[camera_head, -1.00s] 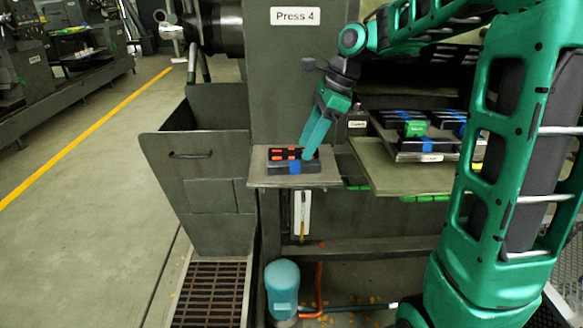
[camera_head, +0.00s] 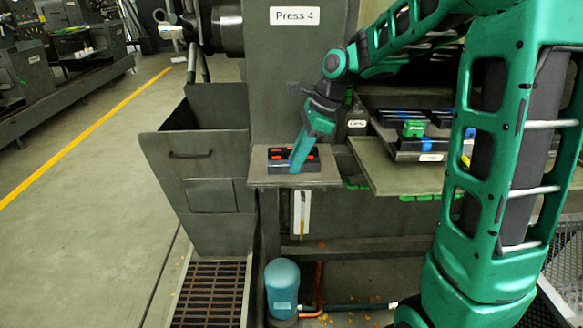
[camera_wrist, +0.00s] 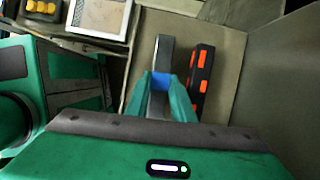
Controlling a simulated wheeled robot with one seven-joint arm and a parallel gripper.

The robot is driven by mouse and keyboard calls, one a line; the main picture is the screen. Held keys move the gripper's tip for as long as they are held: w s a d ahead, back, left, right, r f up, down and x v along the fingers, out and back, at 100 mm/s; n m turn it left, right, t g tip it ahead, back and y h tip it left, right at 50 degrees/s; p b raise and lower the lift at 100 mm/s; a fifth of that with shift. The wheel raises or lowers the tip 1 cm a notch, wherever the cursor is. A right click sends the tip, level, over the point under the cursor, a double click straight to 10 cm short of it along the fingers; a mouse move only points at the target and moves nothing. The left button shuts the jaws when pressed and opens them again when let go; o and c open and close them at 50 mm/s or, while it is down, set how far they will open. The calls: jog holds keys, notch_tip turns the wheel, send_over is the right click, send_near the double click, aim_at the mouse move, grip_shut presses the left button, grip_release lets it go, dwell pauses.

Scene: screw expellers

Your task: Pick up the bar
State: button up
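A dark grey bar with a blue band (camera_wrist: 164,45) lies on the small shelf (camera_head: 325,180) below the Press 4 sign. A black bar with orange marks (camera_wrist: 201,70) lies beside it, to its right in the wrist view. My gripper (camera_wrist: 161,80) is down at the grey bar, with one teal finger on each side of the blue band. Whether the fingers press on the bar or stand slightly apart from it is unclear. In the head view my gripper (camera_head: 296,165) hides the middle of the front bar.
A tray of black and blue bars with a green block (camera_head: 414,128) stands on a wider shelf to the right. A grey bin with a handle (camera_head: 192,155) stands left of the small shelf. The press body rises close behind.

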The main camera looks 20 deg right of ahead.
grip_shut()
notch_tip(320, 180, up, 5)
jog(key=shift+f, duration=0.2)
jog(key=s+a+r, duration=0.6)
jog(key=a, duration=0.4)
jog(key=shift+r, duration=0.2)
jog(key=shift+d, duration=0.1)
